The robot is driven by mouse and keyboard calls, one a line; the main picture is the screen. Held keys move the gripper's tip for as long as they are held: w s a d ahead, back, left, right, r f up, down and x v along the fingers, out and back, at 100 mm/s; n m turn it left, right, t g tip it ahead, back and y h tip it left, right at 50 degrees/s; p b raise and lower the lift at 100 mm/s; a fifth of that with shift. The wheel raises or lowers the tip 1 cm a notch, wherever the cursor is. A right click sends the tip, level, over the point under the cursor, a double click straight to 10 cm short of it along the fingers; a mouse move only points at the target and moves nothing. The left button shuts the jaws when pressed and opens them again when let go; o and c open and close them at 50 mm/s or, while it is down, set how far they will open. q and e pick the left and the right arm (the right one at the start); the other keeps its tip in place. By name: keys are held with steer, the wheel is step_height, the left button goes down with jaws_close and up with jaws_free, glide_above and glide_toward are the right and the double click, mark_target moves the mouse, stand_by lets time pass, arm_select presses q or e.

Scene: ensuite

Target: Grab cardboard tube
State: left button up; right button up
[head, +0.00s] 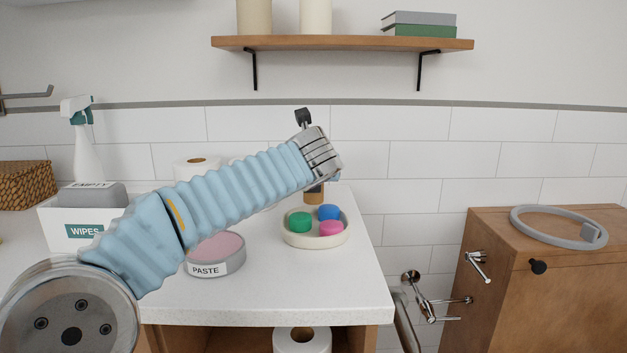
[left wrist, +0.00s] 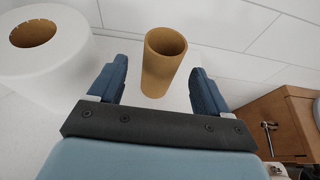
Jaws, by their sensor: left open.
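The cardboard tube (left wrist: 163,65) is a brown, hollow, open-topped cylinder standing upright on the white counter. In the left wrist view it stands between the two blue fingers of my left gripper (left wrist: 159,70). The gripper is open, with a visible gap on each side of the tube. In the head view my left arm reaches across the counter, and its gripper (head: 325,181) is mostly hidden behind the wrist. Only a lower part of the tube (head: 314,197) shows there, below the wrist. My right gripper is in neither view.
A white paper roll (left wrist: 40,42) stands left of the tube. A shallow dish (head: 316,241) with green, blue and pink caps is in front of it. A paste tin (head: 214,262) and wipes box (head: 60,228) stand left. The tiled wall (head: 420,170) is behind.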

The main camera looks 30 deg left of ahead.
arm_select(q)
steer(key=x, duration=0.5)
steer(key=shift+s+d+f, duration=0.1)
steer(key=shift+d+f, duration=0.05)
steer(key=shift+f, duration=0.2)
steer(key=c, duration=1)
